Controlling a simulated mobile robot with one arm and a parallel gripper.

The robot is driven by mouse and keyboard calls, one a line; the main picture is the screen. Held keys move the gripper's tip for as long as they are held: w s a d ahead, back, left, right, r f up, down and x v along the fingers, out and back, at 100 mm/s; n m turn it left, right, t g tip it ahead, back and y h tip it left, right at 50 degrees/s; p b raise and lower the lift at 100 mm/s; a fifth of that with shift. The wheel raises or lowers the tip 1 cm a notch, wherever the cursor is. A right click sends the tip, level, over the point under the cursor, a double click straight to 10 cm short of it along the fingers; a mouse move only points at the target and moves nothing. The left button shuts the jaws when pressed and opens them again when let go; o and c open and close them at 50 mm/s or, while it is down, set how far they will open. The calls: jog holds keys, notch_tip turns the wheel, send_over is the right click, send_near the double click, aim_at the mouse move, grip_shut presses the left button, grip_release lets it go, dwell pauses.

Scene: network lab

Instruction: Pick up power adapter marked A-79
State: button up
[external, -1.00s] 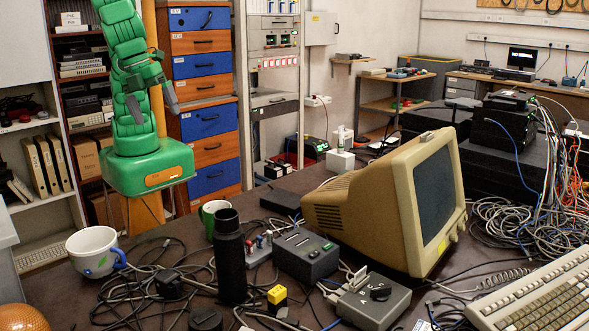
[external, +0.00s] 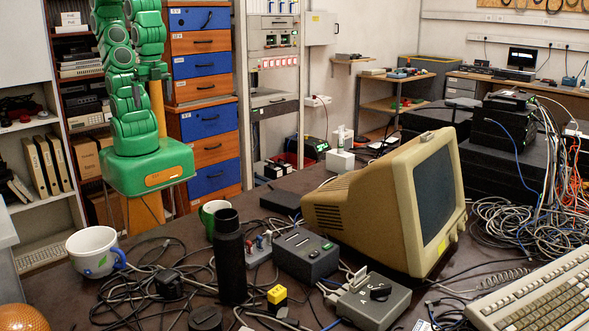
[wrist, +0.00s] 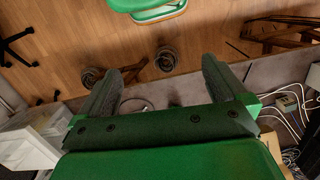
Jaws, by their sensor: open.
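A black power adapter (external: 168,283) lies among cables on the dark table, to the right of the white mug. A black block with a yellow top (external: 277,297) stands on the table further right. No A-79 marking can be read on either, so I cannot tell which is the adapter named. My gripper (wrist: 161,66) is open, with its two dark fingers apart and nothing between them. In the wrist view it faces a wooden floor, away from these objects. In the external view my arm rises past the top edge, and the gripper is out of frame.
The table (external: 150,232) holds a white mug (external: 93,252), a green mug (external: 208,216), a tall black cylinder (external: 229,262), grey boxes (external: 306,256) and a beige monitor (external: 392,203). Tangled cables cover much of the front. A keyboard (external: 540,296) lies at the right.

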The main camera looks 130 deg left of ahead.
jog(key=s, duration=0.2)
jog(key=shift+s+f+n, duration=0.3)
jog(key=shift+s+n, duration=0.05)
jog(key=shift+n, duration=0.05)
jog(key=shift+c, duration=1)
